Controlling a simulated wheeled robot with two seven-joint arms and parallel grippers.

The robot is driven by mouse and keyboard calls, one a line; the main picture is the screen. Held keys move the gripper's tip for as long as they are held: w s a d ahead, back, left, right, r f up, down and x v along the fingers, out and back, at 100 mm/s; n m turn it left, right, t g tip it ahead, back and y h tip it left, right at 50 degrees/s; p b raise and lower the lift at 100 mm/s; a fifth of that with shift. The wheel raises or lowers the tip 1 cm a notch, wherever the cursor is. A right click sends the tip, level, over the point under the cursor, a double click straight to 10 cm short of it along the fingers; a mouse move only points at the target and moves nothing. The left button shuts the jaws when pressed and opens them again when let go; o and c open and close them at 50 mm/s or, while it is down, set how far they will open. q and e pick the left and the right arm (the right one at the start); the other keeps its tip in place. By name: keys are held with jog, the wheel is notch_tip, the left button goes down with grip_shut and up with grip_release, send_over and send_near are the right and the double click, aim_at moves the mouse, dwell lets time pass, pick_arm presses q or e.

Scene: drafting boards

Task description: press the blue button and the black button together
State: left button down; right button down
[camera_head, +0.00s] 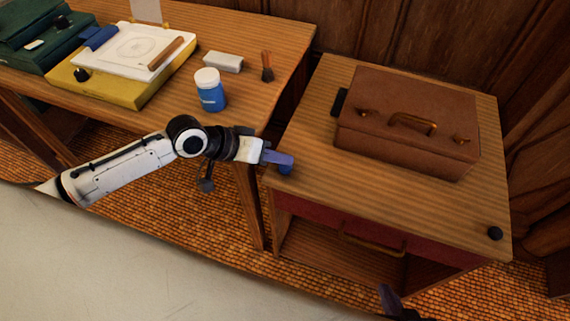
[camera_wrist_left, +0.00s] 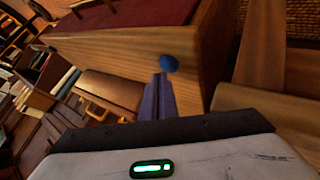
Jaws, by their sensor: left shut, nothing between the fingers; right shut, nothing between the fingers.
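The blue button (camera_head: 286,169) is a small round knob near the left front corner of the right-hand wooden table. My left gripper (camera_head: 288,160) is shut and empty, its purple fingers over the button and partly hiding it. In the left wrist view the fingertips (camera_wrist_left: 161,78) are close beside the blue button (camera_wrist_left: 169,63); I cannot tell whether they touch. The black button (camera_head: 495,233) is a round knob at the table's right front corner, uncovered. My right gripper (camera_head: 386,296) is shut and empty at the bottom edge, well apart from the black button; most of it is out of frame.
A brown case (camera_head: 408,125) with a handle stands on the right-hand table's back half. A dark red drawer (camera_head: 375,237) is below. The left table holds a blue jar (camera_head: 211,92), a brush (camera_head: 267,67) and a yellow board (camera_head: 125,92). The right table's front strip is clear.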

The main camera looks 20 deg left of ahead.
aim_at(280, 171)
pick_arm(q)
jog(key=shift+s+d+f, duration=0.1)
jog(key=shift+s+f, duration=0.15)
jog(key=shift+f, duration=0.2)
jog(key=shift+s+f, duration=0.2)
jog(key=shift+f, duration=0.25)
jog(key=shift+r+p, duration=0.3)
jog(key=shift+p, duration=0.35)
jog(key=shift+g, duration=0.3)
jog(key=shift+r+p, duration=0.45)
jog(key=shift+p, duration=0.3)
jog(key=r+p, duration=0.2)
jog(key=r, duration=0.1)
jog(key=r+p, duration=0.1)
jog(key=shift+w+a+r, duration=0.2)
jog(key=shift+w+r, duration=0.1)
